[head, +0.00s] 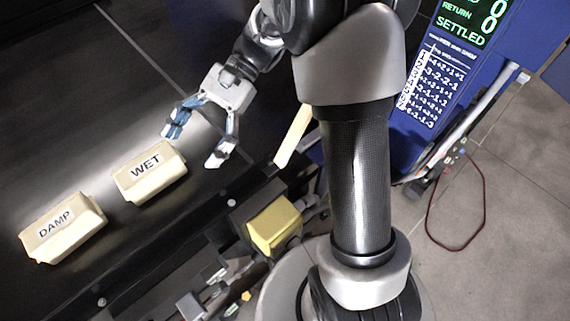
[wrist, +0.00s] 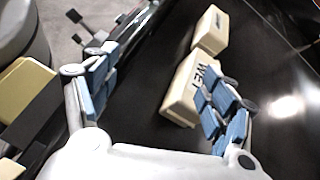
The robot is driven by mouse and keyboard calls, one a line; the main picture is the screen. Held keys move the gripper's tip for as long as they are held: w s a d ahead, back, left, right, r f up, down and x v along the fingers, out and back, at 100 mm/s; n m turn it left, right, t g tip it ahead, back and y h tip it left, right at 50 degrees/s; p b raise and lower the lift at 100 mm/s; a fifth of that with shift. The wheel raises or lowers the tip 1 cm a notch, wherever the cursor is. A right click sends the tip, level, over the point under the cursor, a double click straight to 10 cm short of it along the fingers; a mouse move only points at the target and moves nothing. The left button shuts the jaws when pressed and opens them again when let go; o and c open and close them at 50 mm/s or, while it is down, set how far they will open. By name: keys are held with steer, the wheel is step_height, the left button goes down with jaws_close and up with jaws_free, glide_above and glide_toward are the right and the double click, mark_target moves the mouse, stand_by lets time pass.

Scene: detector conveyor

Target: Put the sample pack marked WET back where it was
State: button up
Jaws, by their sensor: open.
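The cream sample pack marked WET (head: 150,177) lies on the dark belt in the head view, label up. In the wrist view the WET pack (wrist: 183,98) is partly hidden behind my gripper's right finger. My gripper (head: 199,148) is open and empty, just up and to the right of the WET pack in the head view. It also shows in the wrist view (wrist: 155,105) with its blue-padded fingers wide apart. I cannot tell whether a finger touches the pack. Another cream pack marked DAMP (head: 62,232) lies to the left on the belt.
A yellow block (head: 273,226) sits beside the belt edge, among small fittings. A blue panel (head: 440,85) with a green display reading SETTLED stands at the right. A red cable (head: 482,205) loops on the floor. The belt (head: 60,90) beyond the packs is clear.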

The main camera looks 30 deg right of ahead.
steer(key=s+d+r+n+t+h, duration=0.4)
steer(key=s+d+n+t+h, duration=0.5)
steer(key=s, duration=0.6)
steer(key=shift+s+d+n+t+h, duration=0.3)
steer(key=shift+d+n+h, duration=0.4)
steer(key=shift+d+h, duration=0.45)
